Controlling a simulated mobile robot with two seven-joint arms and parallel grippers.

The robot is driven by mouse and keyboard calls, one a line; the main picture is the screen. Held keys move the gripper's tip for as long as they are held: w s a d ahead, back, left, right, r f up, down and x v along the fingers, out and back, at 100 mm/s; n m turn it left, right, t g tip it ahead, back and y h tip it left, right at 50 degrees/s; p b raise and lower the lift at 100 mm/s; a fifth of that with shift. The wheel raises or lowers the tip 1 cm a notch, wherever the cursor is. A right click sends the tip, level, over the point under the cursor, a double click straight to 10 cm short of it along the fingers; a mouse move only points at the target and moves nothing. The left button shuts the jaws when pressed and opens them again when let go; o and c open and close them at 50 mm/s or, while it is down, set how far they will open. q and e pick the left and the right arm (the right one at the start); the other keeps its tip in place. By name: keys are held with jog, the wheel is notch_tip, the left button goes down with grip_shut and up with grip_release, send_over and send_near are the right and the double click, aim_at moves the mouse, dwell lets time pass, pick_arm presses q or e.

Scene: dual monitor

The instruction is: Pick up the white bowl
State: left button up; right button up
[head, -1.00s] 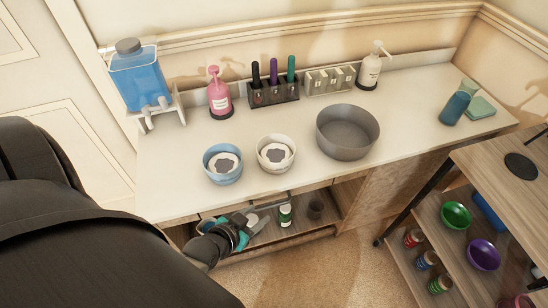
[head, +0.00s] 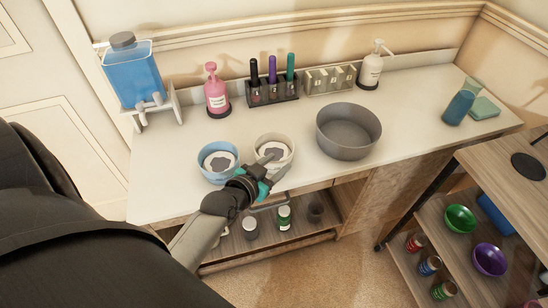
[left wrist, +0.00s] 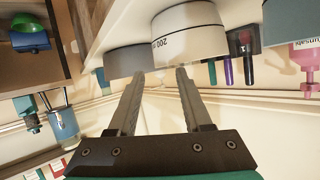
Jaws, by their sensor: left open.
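The white bowl (head: 288,141) stands upright on the white counter with a dark-and-white pattern inside; my gripper covers part of its front. In the left wrist view the white bowl (left wrist: 190,42) appears upside down with a "200" mark, just beyond the fingertips. My left gripper (head: 275,166) is open and empty at the bowl's near side, its fingers pointing at it. It also shows in the left wrist view (left wrist: 160,74), with the fingers parted. I cannot tell whether a finger touches the bowl. My right gripper is in neither view.
A blue bowl (head: 206,164) stands close left of the white bowl, and a large grey bowl (head: 347,145) to its right. Behind are a pink pump bottle (head: 217,95), a marker holder (head: 270,98) and a white pump bottle (head: 371,70).

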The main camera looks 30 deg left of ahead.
pick_arm(q)
jog(key=shift+b+x, duration=0.9)
jog(key=shift+x, duration=2.45)
jog(key=shift+c, duration=0.2)
grip_shut()
jog(key=shift+f, duration=0.1)
